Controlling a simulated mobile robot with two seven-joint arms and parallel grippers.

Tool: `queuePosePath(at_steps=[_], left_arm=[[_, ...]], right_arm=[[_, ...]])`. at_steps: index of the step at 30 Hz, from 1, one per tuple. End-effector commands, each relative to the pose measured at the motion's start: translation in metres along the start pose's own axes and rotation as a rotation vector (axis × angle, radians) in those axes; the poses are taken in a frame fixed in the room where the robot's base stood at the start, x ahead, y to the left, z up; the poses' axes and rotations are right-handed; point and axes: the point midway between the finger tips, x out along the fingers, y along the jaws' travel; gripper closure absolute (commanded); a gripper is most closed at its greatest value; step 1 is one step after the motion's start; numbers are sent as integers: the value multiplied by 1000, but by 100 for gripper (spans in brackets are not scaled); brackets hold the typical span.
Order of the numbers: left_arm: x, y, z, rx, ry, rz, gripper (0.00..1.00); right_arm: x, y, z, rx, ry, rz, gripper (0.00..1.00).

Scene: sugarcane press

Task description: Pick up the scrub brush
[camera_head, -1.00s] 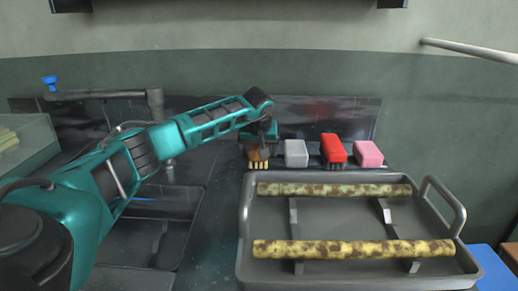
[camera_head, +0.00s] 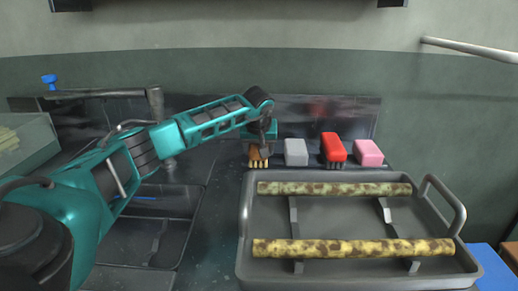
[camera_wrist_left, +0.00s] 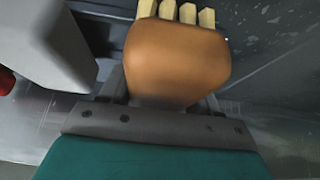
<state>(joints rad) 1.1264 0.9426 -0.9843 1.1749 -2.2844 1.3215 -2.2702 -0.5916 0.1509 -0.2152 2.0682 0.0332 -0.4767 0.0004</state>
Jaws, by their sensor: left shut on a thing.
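A scrub brush with a brown-orange body and pale bristles (camera_head: 257,153) is at the left end of a row of items behind the tray. My left gripper (camera_head: 261,141) reaches down to it from above and is shut on it. In the left wrist view the brush's rounded body (camera_wrist_left: 177,60) fills the space between the fingers, its bristles pointing to the top of the picture. Whether the brush touches the surface below is hard to tell. My right gripper is not in view.
A grey block (camera_head: 296,152) stands close to the right of the brush. Then come a red brush (camera_head: 334,147) with dark bristles and a pink block (camera_head: 368,152). A grey tray (camera_head: 246,225) with two mottled cane pieces lies in front. A sink (camera_head: 165,225) is at left.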

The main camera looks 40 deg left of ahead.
Motion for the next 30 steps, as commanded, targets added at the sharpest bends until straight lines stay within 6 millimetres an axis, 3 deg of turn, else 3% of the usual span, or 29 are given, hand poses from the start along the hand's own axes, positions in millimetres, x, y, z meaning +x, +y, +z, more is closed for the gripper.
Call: queuePosePath(at_steps=[10, 30], left_arm=[[-4, 1, -3, -2, 3, 3, 74], [-138, 1, -80, -1, 4, 3, 74]], right_arm=[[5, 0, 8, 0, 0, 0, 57], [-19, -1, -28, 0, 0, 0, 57]])
